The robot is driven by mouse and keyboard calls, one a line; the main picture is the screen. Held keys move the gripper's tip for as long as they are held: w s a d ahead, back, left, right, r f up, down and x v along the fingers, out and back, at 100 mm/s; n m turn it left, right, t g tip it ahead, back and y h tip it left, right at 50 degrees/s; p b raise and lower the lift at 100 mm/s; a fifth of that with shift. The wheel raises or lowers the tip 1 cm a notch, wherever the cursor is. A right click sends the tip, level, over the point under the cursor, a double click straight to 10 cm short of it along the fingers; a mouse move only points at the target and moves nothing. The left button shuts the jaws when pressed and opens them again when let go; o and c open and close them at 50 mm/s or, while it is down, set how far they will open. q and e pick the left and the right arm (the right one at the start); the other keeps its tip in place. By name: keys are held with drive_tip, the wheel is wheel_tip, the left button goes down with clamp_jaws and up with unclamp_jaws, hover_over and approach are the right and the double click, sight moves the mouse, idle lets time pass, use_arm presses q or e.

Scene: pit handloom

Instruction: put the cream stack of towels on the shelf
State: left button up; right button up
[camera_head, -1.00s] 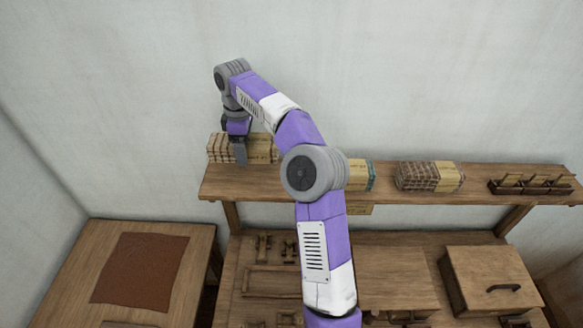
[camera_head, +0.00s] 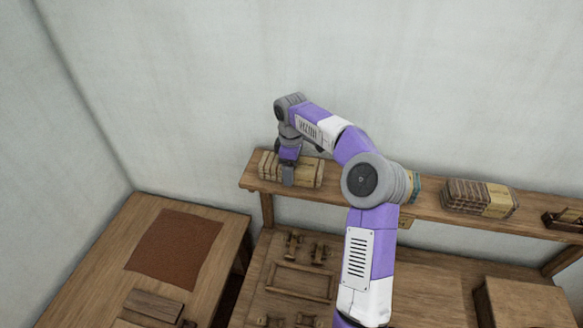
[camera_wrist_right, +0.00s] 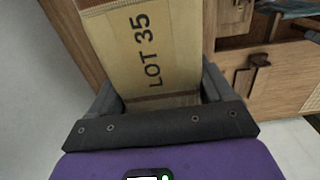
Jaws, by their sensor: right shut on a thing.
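The cream stack of towels (camera_head: 309,174) is at the left end of the wooden shelf (camera_head: 338,188), with its underside at the level of the board. I cannot tell whether it bears fully on the board. My right gripper (camera_head: 288,178) comes down over the stack from above and is shut on it. In the right wrist view the stack's paper band (camera_wrist_right: 155,50) reads "LOT 35", and the fingers (camera_wrist_right: 160,95) lie on either side. My left gripper is not in view.
A brown patterned stack (camera_head: 478,197) and a small wooden rack (camera_head: 564,219) stand farther right on the shelf. Another stack is mostly hidden behind my arm. Below are a workbench with wooden tools (camera_head: 300,280), a wooden box (camera_head: 520,305) and a table with a brown cloth (camera_head: 175,247).

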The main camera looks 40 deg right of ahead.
drive_tip(key=o, duration=1)
drive_tip(key=shift+f, duration=0.1)
wheel_tip(320, 180, up, 12)
drive_tip(key=shift+r+p, duration=0.2)
drive_tip(key=shift+p, duration=0.7)
drive_tip(key=shift+f, duration=0.1)
